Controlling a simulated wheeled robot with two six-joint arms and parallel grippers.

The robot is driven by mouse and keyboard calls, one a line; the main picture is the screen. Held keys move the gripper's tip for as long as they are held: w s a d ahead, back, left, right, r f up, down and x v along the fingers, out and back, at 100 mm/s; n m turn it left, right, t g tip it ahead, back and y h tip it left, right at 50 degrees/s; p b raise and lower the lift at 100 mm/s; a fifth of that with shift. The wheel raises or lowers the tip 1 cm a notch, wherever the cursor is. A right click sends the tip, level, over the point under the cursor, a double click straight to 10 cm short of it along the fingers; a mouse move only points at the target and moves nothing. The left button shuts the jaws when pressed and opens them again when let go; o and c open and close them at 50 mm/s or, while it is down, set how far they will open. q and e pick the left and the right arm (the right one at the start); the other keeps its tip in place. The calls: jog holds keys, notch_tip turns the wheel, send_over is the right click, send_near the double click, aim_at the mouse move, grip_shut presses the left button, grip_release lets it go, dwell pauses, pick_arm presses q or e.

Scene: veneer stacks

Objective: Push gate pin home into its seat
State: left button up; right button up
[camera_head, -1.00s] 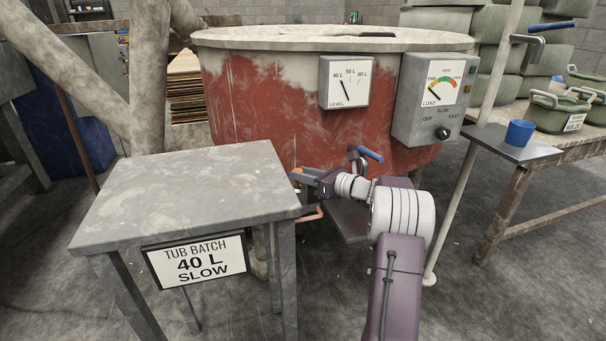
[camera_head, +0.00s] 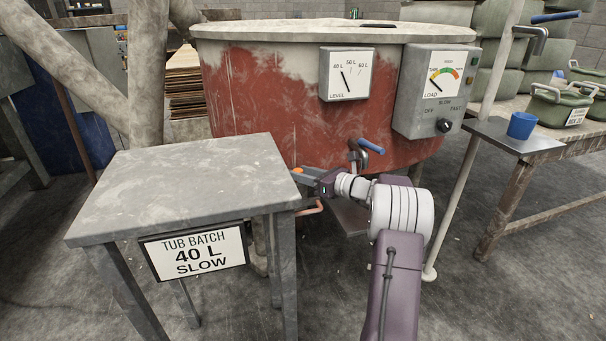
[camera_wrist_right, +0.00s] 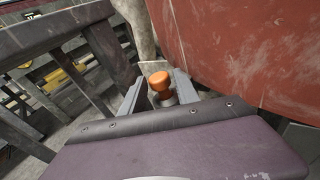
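The gate pin shows as an orange knob (camera_wrist_right: 159,82) on a grey stem in the right wrist view. In the head view its orange top (camera_head: 297,171) shows just beyond the table's right edge, below the tub. My right gripper (camera_head: 305,174) reaches it from the right. In the wrist view my right gripper's fingers (camera_wrist_right: 161,78) stand on either side of the knob, with a gap that looks open. The pin's seat is hidden, so I cannot tell how deep the pin sits. My left gripper is not in view.
The red tub (camera_head: 270,110) stands right behind my gripper, with a blue-handled valve (camera_head: 368,147) above my wrist. A grey table (camera_head: 185,185) with a "TUB BATCH 40 L SLOW" sign (camera_head: 195,254) is close on the left. A copper-coloured pipe (camera_head: 312,208) runs below the gripper.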

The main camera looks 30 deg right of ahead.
jog(key=shift+o, duration=0.6)
jog(key=shift+r, duration=0.1)
jog(key=shift+s+d+r+p, duration=0.15)
jog(key=shift+s+d+p, duration=0.05)
jog(key=shift+s+p, duration=0.15)
jog(key=f+p+v, duration=0.1)
jog(key=p+v, duration=0.3)
jog(key=v, duration=0.4)
jog(key=shift+r, duration=0.35)
jog(key=shift+s, duration=0.15)
